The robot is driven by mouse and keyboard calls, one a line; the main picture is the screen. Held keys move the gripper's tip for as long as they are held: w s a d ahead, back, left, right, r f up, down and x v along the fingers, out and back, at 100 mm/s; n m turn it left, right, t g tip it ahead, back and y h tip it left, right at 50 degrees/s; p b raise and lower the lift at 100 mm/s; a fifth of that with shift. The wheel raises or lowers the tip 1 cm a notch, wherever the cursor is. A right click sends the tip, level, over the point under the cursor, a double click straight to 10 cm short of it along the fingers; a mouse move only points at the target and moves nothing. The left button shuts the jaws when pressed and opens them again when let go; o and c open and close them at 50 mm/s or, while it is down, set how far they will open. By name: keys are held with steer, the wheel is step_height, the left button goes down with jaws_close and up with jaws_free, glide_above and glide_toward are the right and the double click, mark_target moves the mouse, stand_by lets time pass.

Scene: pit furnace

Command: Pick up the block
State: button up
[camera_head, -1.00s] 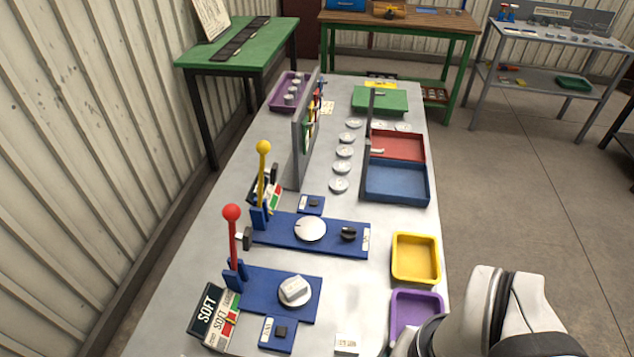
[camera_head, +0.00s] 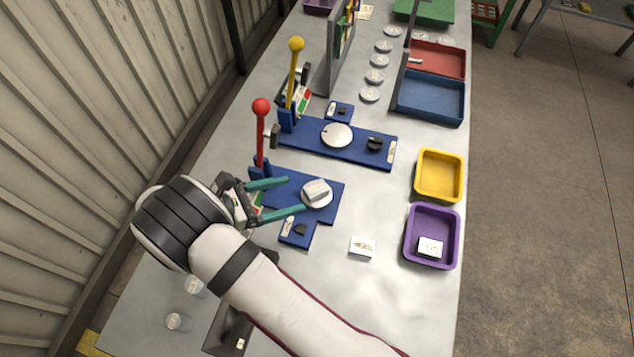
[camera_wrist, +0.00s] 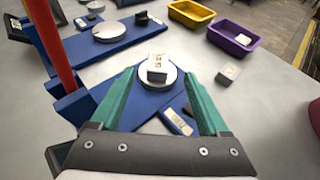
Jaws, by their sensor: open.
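A pale block (camera_head: 317,188) with dark marks on top rests on a round plate on the near blue base (camera_head: 330,215). It also shows in the wrist view (camera_wrist: 157,64), with the plate's edge (camera_wrist: 171,80) around it. My gripper (camera_head: 293,196) is open and empty, reaching in from the left, with its two teal fingers pointing at the block. In the wrist view my gripper (camera_wrist: 159,74) has a fingertip on either side of the plate's near part. The block lies just beyond the fingertips; contact cannot be told.
A red-knobbed lever (camera_head: 261,135) stands upright close to my gripper. Another pale block (camera_head: 362,246) lies on the table, and one (camera_head: 430,246) is in the purple tray (camera_head: 409,250). A yellow tray (camera_head: 418,190) stands behind that tray. The near right tabletop is mostly clear.

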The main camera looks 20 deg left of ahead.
mark_target(315, 188)
steer(key=x, duration=0.8)
steer(key=shift+w+f, duration=0.2)
steer(key=shift+f, duration=0.1)
jaws_close()
